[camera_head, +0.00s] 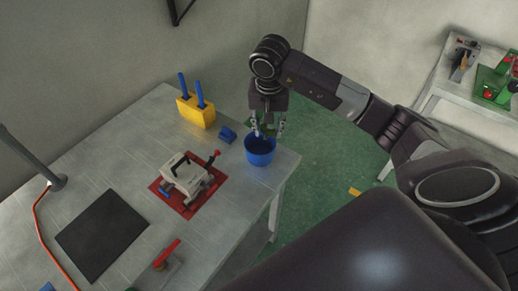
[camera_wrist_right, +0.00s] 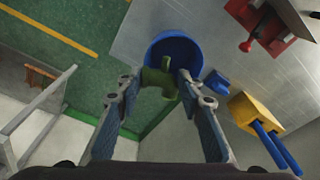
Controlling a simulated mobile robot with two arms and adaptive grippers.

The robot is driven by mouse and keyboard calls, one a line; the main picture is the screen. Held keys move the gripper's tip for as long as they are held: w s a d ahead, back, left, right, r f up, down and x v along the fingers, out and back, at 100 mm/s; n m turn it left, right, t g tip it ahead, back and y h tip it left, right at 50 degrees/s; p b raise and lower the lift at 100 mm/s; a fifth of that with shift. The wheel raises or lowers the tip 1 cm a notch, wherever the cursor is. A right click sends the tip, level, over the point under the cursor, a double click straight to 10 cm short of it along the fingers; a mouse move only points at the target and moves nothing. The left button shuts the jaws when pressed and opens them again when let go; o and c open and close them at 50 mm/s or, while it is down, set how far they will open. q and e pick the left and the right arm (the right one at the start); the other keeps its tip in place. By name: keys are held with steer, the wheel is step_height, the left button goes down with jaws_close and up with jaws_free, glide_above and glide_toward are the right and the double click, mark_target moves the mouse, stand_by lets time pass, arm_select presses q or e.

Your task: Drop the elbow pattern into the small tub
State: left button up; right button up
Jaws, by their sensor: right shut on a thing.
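My right gripper (camera_head: 268,130) points down over the small blue tub (camera_head: 260,156) at the table's right corner. In the wrist view its fingers (camera_wrist_right: 160,88) are shut on the green elbow pattern (camera_wrist_right: 160,80), which shows between the fingertips. The tub (camera_wrist_right: 172,45) lies just beyond the pattern in that view, and the pattern overlaps its opening. In the head view the pattern is mostly hidden by the fingers, close above the tub's rim. I cannot tell whether it reaches below the rim. My left gripper is not in view.
A small blue block (camera_head: 227,134) sits left of the tub. Behind it stands a yellow holder (camera_head: 195,112) with blue-handled tools. A grey clamp device (camera_head: 187,178) stands on a red mat (camera_head: 164,194). A black mat (camera_head: 102,235) lies at the left. Green floor lies beyond the table's right edge.

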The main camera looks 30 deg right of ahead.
steer(key=o, duration=1.1)
steer(key=r, duration=0.4)
steer(key=s+r, duration=0.1)
steer(key=r, duration=0.3)
steer(key=a+r, duration=0.1)
steer(key=r, duration=0.3)
steer(key=shift+s, duration=0.25)
steer(key=shift+f, duration=0.1)
